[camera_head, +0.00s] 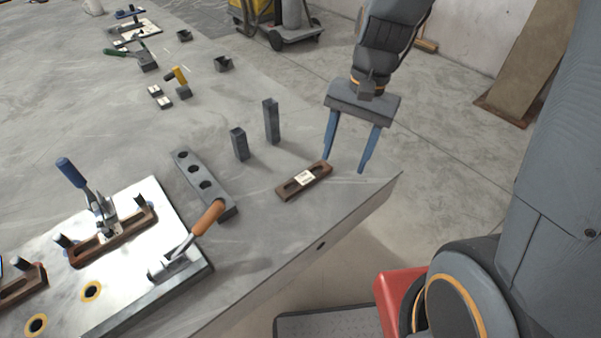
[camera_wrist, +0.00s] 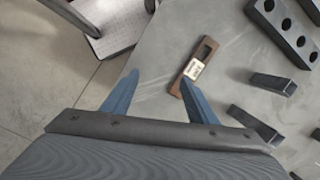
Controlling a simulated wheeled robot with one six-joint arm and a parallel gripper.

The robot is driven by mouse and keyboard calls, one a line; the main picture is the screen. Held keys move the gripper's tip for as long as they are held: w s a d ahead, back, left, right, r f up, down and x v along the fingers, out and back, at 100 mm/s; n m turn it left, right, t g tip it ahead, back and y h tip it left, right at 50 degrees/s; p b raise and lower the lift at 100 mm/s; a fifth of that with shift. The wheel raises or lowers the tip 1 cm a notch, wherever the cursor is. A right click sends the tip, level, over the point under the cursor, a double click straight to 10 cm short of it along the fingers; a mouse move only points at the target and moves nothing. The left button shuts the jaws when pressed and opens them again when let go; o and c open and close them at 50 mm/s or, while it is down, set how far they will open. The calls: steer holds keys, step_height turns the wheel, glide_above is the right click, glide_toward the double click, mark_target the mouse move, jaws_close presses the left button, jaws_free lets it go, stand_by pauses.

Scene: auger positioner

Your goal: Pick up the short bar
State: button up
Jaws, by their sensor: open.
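The short bar looks to be the brown slotted bar (camera_head: 291,189) with a white label, lying flat near the table's right corner in the head view. In the wrist view the brown bar (camera_wrist: 207,50) lies beyond my right-hand fingertip, angled. My gripper (camera_head: 345,164) has two blue fingers spread wide with nothing between them. In the head view it hangs above and to the right of the bar, near the table corner. In the wrist view my gripper (camera_wrist: 160,76) straddles the table edge, and the bar is outside the gap, to the right. I cannot tell the height of the fingertips above the table.
Two dark upright posts (camera_head: 271,121) and a dark block with holes (camera_head: 199,176) stand left of the bar. A metal fixture plate (camera_head: 150,272) with toggle clamps and other brown bars lies at the lower left. The table (camera_head: 262,245) is bare in front of the bar.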

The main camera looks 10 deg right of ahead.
mark_target(305, 177)
steer(key=w+a+m, duration=0.1)
steer(key=a, duration=0.1)
steer(key=w+a+f+m+y+p, duration=0.1)
steer(key=a+m, duration=0.1)
steer(key=w+a+m+g+y, duration=0.1)
steer(key=a+m, duration=0.1)
steer(key=shift+w+f+p, duration=0.25)
steer(key=shift+w+p, duration=0.1)
steer(key=shift+w+d+p+x, duration=0.15)
steer(key=shift+p+x, duration=0.15)
steer(key=shift+x, duration=1.2)
steer(key=shift+w+d+p+x, duration=0.15)
steer(key=shift+p+x, duration=0.1)
steer(key=shift+x, duration=1.25)
steer(key=shift+f, duration=0.2)
jaws_close()
